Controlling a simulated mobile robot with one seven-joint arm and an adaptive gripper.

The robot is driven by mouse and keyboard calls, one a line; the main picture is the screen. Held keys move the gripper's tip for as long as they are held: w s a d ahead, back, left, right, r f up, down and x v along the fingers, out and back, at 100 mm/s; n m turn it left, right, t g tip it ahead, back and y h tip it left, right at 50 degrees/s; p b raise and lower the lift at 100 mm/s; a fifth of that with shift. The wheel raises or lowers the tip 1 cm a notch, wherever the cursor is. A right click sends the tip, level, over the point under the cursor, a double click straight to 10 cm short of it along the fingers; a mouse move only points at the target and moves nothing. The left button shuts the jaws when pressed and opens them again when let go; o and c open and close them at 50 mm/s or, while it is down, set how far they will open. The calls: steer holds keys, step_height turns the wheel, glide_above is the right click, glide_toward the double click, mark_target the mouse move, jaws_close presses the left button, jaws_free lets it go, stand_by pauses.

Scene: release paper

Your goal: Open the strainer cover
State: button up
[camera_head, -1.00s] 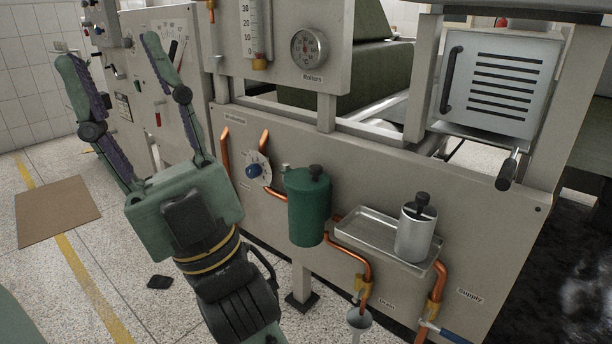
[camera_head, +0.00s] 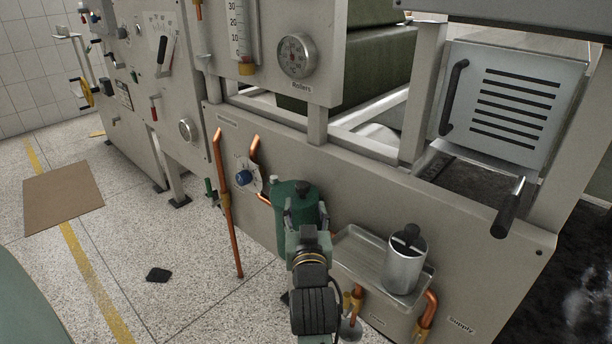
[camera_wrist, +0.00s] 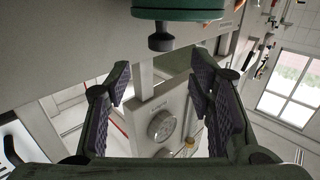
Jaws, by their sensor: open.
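The green canister (camera_head: 283,192), which looks like the strainer, is fixed to the front of the machine's lower panel. Its cover carries a black knob (camera_head: 303,187). The wrist view, which is upside down, shows the canister's green edge (camera_wrist: 180,14) at the top with the black knob (camera_wrist: 161,40) pointing down. My gripper (camera_head: 306,212) is in front of the canister and hides much of its body. In the wrist view my gripper (camera_wrist: 160,85) has its fingers spread wide with nothing between them. The knob lies beyond the fingertips, roughly between them and apart from them.
A metal tray (camera_head: 352,243) to the right holds a silver cylinder (camera_head: 405,265) with a black top. Copper pipes (camera_head: 224,190) and a blue-knobbed dial (camera_head: 244,177) are to the left. A black lever (camera_head: 507,210) sticks out at right. The floor at left is mostly clear.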

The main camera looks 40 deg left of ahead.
mark_target(303, 189)
steer(key=p+x, duration=0.2)
steer(key=x, duration=0.8)
steer(key=shift+a, duration=0.2)
jaws_close()
stand_by(0.5)
